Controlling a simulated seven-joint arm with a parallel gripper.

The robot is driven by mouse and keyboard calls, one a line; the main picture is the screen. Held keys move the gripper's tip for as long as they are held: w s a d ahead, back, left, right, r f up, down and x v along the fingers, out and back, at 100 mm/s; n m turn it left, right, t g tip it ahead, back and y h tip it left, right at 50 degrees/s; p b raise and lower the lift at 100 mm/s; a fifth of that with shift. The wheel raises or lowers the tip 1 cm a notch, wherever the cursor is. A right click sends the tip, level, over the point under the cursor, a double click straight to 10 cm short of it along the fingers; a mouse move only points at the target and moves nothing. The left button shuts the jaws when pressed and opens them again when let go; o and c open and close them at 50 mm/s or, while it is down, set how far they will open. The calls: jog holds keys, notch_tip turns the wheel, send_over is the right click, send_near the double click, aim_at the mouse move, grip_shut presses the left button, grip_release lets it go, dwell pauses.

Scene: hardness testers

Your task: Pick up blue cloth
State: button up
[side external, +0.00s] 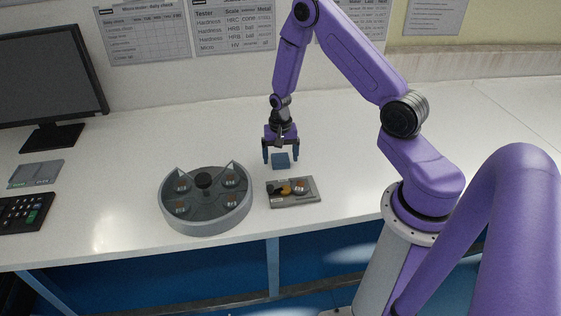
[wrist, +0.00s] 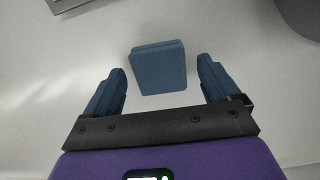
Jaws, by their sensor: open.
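The blue cloth (side external: 281,160) is a small folded blue square lying on the white table, behind the grey plate. In the wrist view the blue cloth (wrist: 159,68) lies ahead of the gap between my two fingers, roughly centred and slightly tilted. My gripper (side external: 281,158) is open and empty, pointing down over the cloth. In the wrist view my gripper (wrist: 160,78) has its fingers spread wider than the cloth, one on each side, with no contact visible. Its exact height above the cloth is hard to tell.
A round grey tray (side external: 207,222) with several small pieces stands front left of the cloth. A flat grey plate (side external: 305,203) with small parts lies just in front. The table is clear behind the cloth.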

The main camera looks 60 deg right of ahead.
jog(key=shift+f, duration=0.3)
jog(key=shift+c, duration=0.3)
jog(key=c, duration=1.1)
jog(key=shift+o, duration=0.2)
jog(key=shift+r, duration=0.2)
jog(key=shift+r, duration=0.6)
jog(key=s+a+r, duration=0.4)
jog(key=s+r, duration=0.7)
jog(key=s, duration=0.2)
jog(key=shift+s+r, duration=0.15)
jog(key=shift+r, duration=0.1)
